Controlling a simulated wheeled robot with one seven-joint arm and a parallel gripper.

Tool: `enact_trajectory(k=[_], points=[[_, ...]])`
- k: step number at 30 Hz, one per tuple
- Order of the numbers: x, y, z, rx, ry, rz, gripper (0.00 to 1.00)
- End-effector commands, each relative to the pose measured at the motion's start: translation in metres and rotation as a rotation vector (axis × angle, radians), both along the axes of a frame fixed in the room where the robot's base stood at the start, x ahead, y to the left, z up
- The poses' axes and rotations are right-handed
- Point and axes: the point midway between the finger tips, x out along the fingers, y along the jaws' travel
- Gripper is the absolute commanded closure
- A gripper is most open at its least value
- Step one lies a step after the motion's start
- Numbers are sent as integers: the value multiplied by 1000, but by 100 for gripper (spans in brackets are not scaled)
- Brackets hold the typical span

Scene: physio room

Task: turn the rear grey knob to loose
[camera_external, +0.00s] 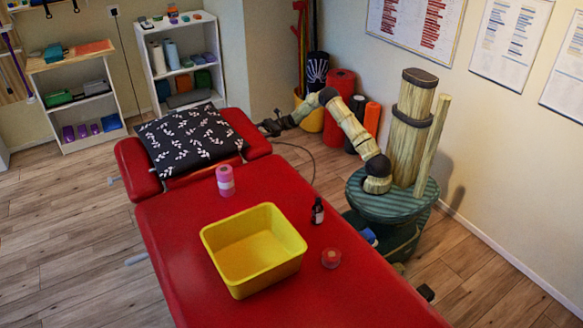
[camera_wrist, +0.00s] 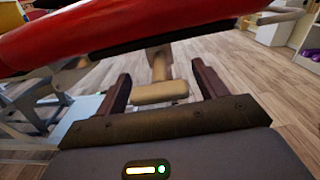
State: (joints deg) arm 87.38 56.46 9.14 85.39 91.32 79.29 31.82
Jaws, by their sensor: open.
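My gripper (camera_external: 268,127) is at the right side of the red massage table (camera_external: 165,225), beside its head section. In the wrist view my gripper (camera_wrist: 161,69) is open, with one dark finger on each side of a tan, T-shaped knob (camera_wrist: 160,92). The knob's bar lies crosswise between the fingers, with its stem running up toward the table's underside. I see no clear contact with either finger. The knob looks tan here, not grey. It is not visible in the external view. Two light grey handles, one (camera_external: 116,180) and another (camera_external: 136,260), stick out on the table's far side.
The red table edge (camera_wrist: 120,30) hangs just above the fingers. Grey frame parts (camera_wrist: 50,95) stand at left in the wrist view. A patterned pillow (camera_external: 190,138), yellow bin (camera_external: 255,250), pink roll (camera_external: 225,181) and dark bottle (camera_external: 318,211) rest on top.

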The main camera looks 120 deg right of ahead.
Motion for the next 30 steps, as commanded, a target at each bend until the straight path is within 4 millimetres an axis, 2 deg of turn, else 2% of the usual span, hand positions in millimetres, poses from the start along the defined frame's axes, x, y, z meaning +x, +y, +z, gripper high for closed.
enact_trajectory(k=[7,8,14,15,23,30], points=[[1,0,0,0,0,-1,29],[1,0,0,0,0,-1,33],[0,0,0,0,0,0,72],[0,0,0,0,0,0,74],[0,0,0,-15,0,0,74],[0,-1,0,-96,-1,-1,74]])
